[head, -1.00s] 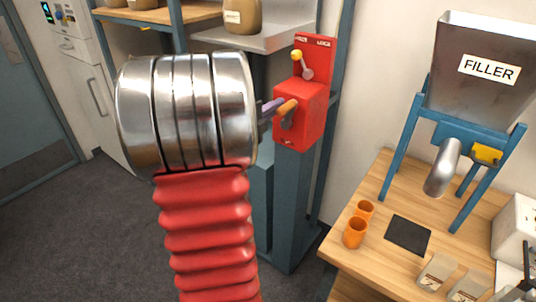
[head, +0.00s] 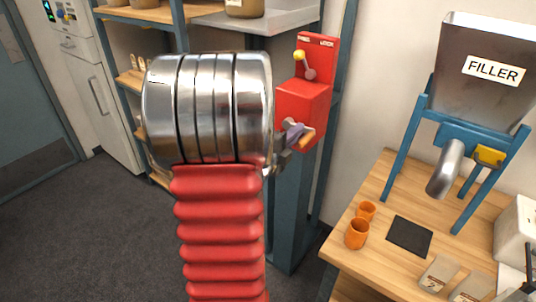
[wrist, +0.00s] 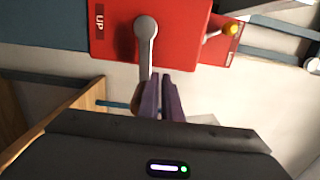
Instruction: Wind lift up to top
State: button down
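The red winch box (head: 302,100) sits on a blue-grey post. Its crank arm (wrist: 146,45) hangs down in the wrist view, with an orange-brown handle (wrist: 136,98) at its end. The handle also shows in the head view (head: 307,141). My gripper (wrist: 163,85) has its purple fingers close together, right beside the handle and partly covering it; I see no handle in the narrow gap between them. The lift platform (head: 275,22) is near the head view's top edge with a jar (head: 245,6) on it. A yellow-knobbed latch lever (head: 300,56) sits above the box.
A wooden bench (head: 365,212) stands at the right, with the filler (head: 480,65), orange cups (head: 357,233) and a dark mat (head: 409,236). Shelving (head: 130,75) stands behind my arm. Open floor (head: 70,230) lies at the left.

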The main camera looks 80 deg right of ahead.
notch_tip(320, 180, down, 11)
jog(key=s, duration=0.2)
jog(key=w+d+f, duration=0.3)
jog(key=w, duration=0.5)
jog(key=w+d+r, duration=0.4)
jog(key=w+r, duration=0.6)
jog(key=r, duration=0.2)
jog(key=s+a+r+g, duration=0.1)
jog(key=s+a+r, duration=0.25)
jog(key=s, duration=0.35)
jog(key=s+a+r, duration=0.2)
jog(key=s+r, duration=0.2)
jog(key=s, duration=0.2)
jog(key=s+a+f, duration=0.1)
jog(key=s+f, duration=0.1)
jog(key=f, duration=0.6)
jog(key=s+a+f, duration=0.1)
jog(key=s+f, duration=0.2)
jog(key=f, duration=0.6)
jog(key=shift+m, duration=0.3)
jog(key=shift+w+d+f, duration=0.3)
jog(key=shift+w+d, duration=0.05)
jog(key=shift+w, duration=0.5)
jog(key=shift+w+d+f, duration=0.25)
jog(key=shift+w+d, duration=0.1)
jog(key=shift+w, duration=0.55)
jog(key=shift+w+d+f, duration=0.3)
jog(key=shift+w+d, duration=0.05)
jog(key=shift+w, duration=0.5)
